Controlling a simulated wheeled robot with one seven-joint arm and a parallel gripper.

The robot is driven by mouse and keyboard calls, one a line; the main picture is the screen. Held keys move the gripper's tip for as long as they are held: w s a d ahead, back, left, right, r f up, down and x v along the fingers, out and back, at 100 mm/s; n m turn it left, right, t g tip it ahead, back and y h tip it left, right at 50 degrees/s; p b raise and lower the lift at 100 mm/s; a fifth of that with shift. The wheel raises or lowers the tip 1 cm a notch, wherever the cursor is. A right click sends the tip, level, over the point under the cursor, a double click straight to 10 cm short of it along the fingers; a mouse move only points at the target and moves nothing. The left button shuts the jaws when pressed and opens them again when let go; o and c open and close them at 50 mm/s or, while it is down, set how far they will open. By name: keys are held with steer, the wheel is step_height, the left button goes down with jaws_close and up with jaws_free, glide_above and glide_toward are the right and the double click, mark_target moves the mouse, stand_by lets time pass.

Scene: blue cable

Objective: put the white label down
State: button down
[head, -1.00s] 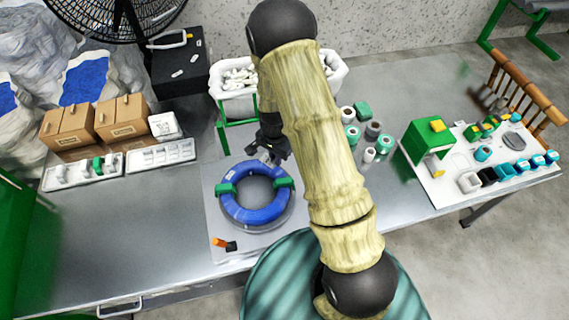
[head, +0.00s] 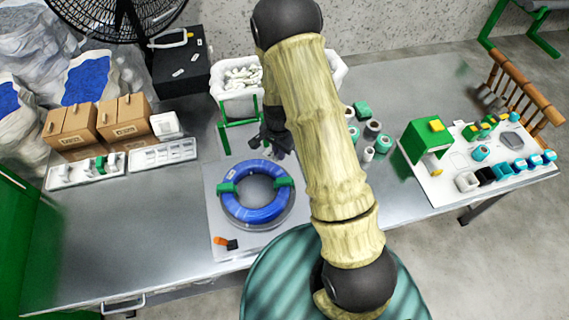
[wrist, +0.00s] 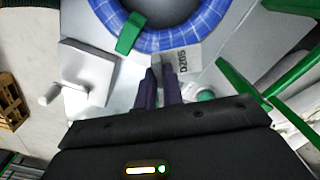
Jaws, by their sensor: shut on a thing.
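The white label (wrist: 187,59), with dark print on it, is at my fingertips in the wrist view, right by the outer edge of the blue cable coil (wrist: 160,38). My gripper (wrist: 160,66) is shut on the label's near edge. I cannot tell whether the label touches the coil or the surface below. In the head view my gripper (head: 279,153) hangs just behind the coil (head: 236,209), which lies on a pale board with green clips around it. The label cannot be made out clearly in the head view.
A white bin (head: 234,102) on a green stand (head: 222,138) is behind my gripper. Several spools (head: 373,130) stand to the right, partly behind my arm. An orange-and-black tool (head: 226,243) lies in front of the coil. Bare table (head: 130,225) is at the left.

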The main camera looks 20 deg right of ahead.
steer(key=shift+w+d+f, duration=0.1)
steer(key=f+n, duration=0.1)
steer(key=n, duration=0.2)
steer(key=d+f+n, duration=0.1)
steer(key=f+n, duration=0.1)
steer(key=n, duration=0.2)
steer(key=d+f+n, duration=0.1)
steer(key=f+n, duration=0.1)
steer(key=n, duration=0.1)
steer(key=shift+d+f, duration=0.2)
steer(key=shift+d, duration=0.05)
